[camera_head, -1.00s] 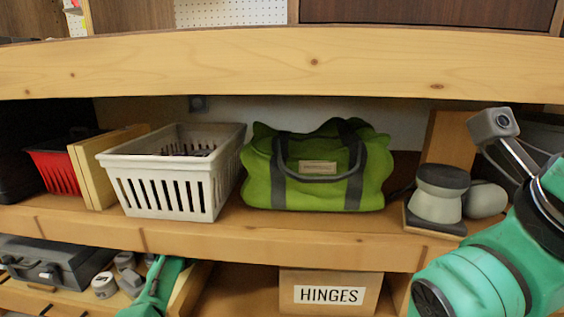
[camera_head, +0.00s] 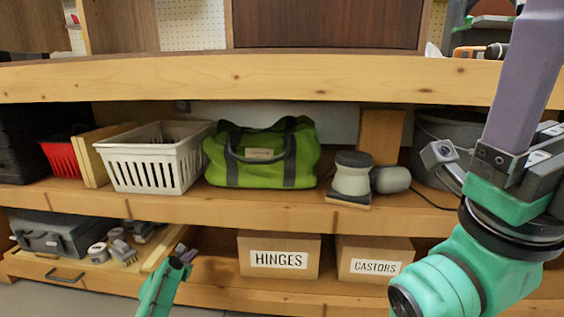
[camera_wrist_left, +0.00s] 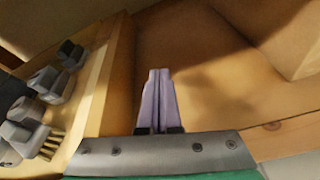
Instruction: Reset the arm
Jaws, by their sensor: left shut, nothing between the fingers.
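My left arm (camera_head: 158,292) comes in at the bottom of the head view. My left gripper (camera_head: 182,252) is in front of the lower shelf, between the open drawer and the hinges box. In the left wrist view its two purple fingers (camera_wrist_left: 158,78) lie together, shut and empty. My right arm (camera_head: 445,278) fills the right side of the head view. The right gripper (camera_head: 526,75) points up in front of the shelves. Its purple finger part runs out of the top of the picture, so its opening is hidden.
An open drawer (camera_head: 62,281) at lower left holds a grey case (camera_head: 62,238) and small tools. Boxes marked HINGES (camera_head: 279,241) and CASTORS (camera_head: 372,243) sit on the lower shelf. Above them stand a white basket (camera_head: 150,170), a green bag (camera_head: 262,170) and a sander (camera_head: 352,178).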

